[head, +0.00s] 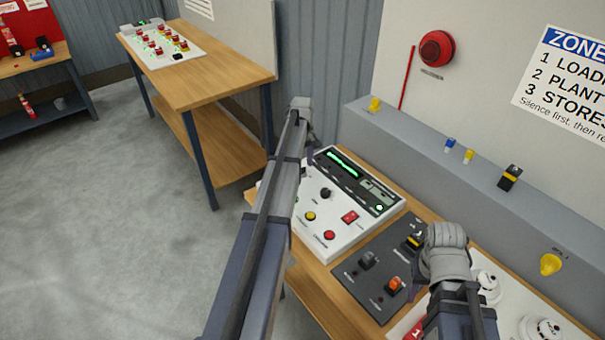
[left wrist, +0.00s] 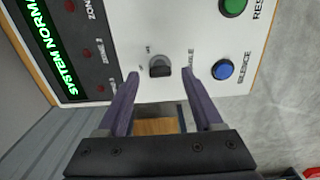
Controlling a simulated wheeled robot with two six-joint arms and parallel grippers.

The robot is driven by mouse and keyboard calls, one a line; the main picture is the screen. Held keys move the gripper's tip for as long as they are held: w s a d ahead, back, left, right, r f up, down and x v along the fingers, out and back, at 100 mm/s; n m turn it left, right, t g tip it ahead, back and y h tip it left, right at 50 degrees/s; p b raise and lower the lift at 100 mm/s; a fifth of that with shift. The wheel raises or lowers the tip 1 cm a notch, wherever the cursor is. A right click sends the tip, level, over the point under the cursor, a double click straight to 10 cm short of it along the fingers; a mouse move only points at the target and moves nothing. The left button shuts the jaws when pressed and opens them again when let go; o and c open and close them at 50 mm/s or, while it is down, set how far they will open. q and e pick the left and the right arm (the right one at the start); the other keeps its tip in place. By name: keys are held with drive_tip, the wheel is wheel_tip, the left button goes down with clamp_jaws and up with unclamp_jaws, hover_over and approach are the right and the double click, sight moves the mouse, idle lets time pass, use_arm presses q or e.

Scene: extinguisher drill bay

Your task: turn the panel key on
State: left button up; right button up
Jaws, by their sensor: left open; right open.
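The panel key (left wrist: 160,66) is a small dark grey switch on the white panel (left wrist: 130,20), in the left wrist view between the zone lamps and the blue silence button (left wrist: 223,70). My left gripper (left wrist: 160,75) is open, with one purple finger on each side of the key; I cannot tell whether they touch it. In the head view my left arm and gripper (head: 307,132) cover the panel's left end and hide the key. The display (left wrist: 47,45) reads "SYSTEM NORM…" in green. My right gripper (head: 436,272) is open, its fingers mostly hidden, over the dark plate's right side.
The dark plate (head: 345,272) with a grey and an orange switch (head: 395,286) lies right of the panel. White detectors (head: 540,328) stand further right. A grey ledge (head: 400,140) runs behind, with small yellow and blue items. Another wooden table (head: 225,60) stands back left.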

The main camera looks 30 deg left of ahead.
use_arm(q)
drive_tip(key=shift+f+b, duration=0.35)
drive_tip(key=shift+f, duration=0.4)
clamp_jaws()
